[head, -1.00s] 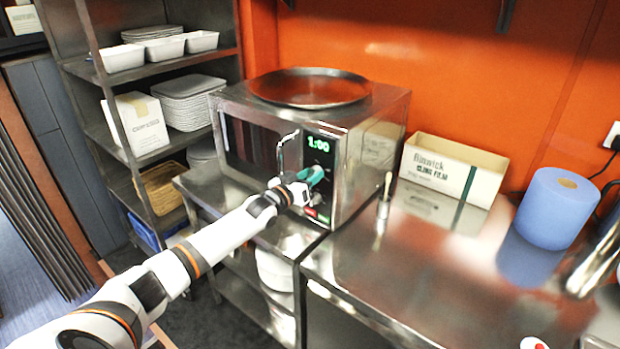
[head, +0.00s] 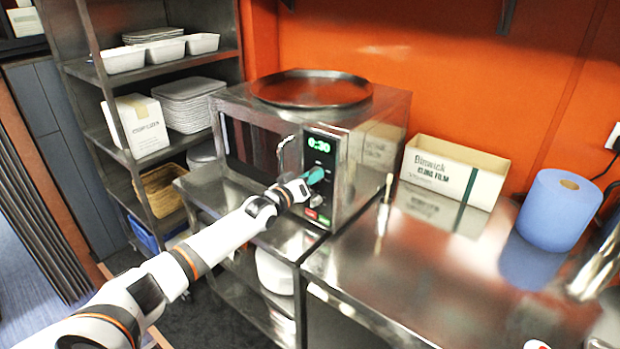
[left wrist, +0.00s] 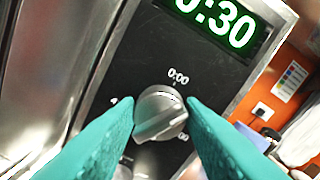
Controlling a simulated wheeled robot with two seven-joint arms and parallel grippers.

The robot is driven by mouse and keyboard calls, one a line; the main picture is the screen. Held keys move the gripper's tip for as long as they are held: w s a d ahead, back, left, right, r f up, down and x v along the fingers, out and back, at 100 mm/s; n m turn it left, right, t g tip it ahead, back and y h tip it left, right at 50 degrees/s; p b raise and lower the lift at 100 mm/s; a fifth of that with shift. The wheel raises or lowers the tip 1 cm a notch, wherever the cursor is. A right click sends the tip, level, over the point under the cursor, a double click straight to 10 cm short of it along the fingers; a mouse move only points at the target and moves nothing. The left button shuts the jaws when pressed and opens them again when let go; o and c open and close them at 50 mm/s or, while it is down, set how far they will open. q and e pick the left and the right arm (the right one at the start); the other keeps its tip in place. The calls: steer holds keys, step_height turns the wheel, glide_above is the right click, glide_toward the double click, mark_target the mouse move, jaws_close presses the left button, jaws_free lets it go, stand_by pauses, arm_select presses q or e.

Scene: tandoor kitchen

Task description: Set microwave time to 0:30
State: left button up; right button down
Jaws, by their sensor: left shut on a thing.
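The steel microwave (head: 359,190) stands on a steel counter with its door closed. Its green display (head: 319,143) reads 0:30, and the same digits show large in the left wrist view (left wrist: 238,30). Below the display is a round grey knob (left wrist: 160,115) with a "0:00" mark above it; its pointer ridge is tilted. My left gripper (head: 314,177) is at the control panel. In the left wrist view its teal fingers are on both sides of the knob, shut on it. The knob is mostly hidden in the head view. My right gripper is not in view.
A round dark tray (head: 311,88) lies on top of the microwave. A cling film box (head: 454,172) and a blue paper roll (head: 556,212) stand on the counter to the right. A shelf rack with plates (head: 188,105) is at left. Red and green buttons sit low on the panel.

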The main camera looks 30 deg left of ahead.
arm_select(q)
steer(key=shift+f, duration=0.2)
steer(key=o, duration=1)
steer(key=shift+r, duration=0.1)
steer(key=shift+s, duration=0.15)
steer(key=s+b, duration=0.2)
steer(key=s, duration=0.9)
steer(key=shift+s+a, duration=0.35)
steer(key=shift+a, duration=0.1)
